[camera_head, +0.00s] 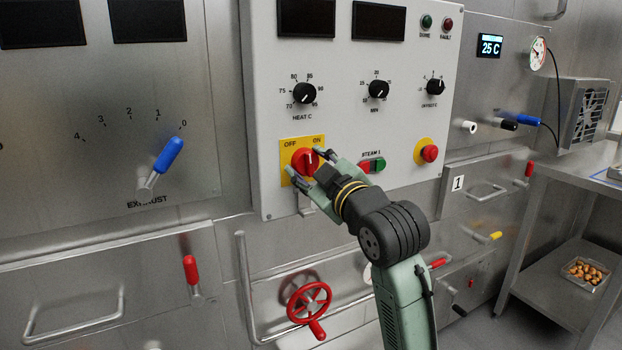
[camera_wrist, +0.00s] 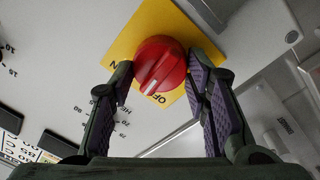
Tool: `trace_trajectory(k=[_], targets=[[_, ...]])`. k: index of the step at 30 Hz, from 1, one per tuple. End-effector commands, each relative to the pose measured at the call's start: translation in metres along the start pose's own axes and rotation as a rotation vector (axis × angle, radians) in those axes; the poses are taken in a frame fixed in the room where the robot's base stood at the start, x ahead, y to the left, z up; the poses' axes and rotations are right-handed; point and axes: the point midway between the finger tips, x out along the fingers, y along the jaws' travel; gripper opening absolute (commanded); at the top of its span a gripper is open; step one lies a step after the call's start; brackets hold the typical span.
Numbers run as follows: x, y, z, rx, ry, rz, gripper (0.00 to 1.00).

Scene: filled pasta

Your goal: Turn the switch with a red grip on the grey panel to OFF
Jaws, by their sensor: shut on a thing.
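The switch is a round red grip (camera_head: 305,162) on a yellow plate (camera_head: 287,159) lettered OFF at left and ON at right, low on the grey panel (camera_head: 352,101). In the wrist view the red grip (camera_wrist: 163,62) sits between my two fingers. Its white line points at the plate's lettered edge, near the OFF letters; the N of ON shows farther left. The exact angle is hard to tell. My gripper (camera_head: 313,168) is shut on the red grip, one finger on each side. It comes from the lower right and hides part of the plate.
The green-and-red STEAM 1 switch (camera_head: 379,165) and a red button (camera_head: 429,153) on yellow are close right of my gripper. Dial knobs (camera_head: 304,93) are above. A red handwheel (camera_head: 309,302) is below. A blue-gripped EXHAUST lever (camera_head: 168,155) is at left.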

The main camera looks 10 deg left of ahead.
Motion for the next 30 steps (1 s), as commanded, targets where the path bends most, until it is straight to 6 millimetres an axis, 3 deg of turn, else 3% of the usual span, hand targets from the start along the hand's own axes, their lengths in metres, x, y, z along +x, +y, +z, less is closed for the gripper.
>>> trace_trajectory(k=[15, 30], targets=[[-0.0002, -0.0031, 0.0023, -0.458, 0.031, -0.005, 0.15], [0.0002, -0.0027, 0.0013, -0.663, 0.043, -0.009, 0.15]])
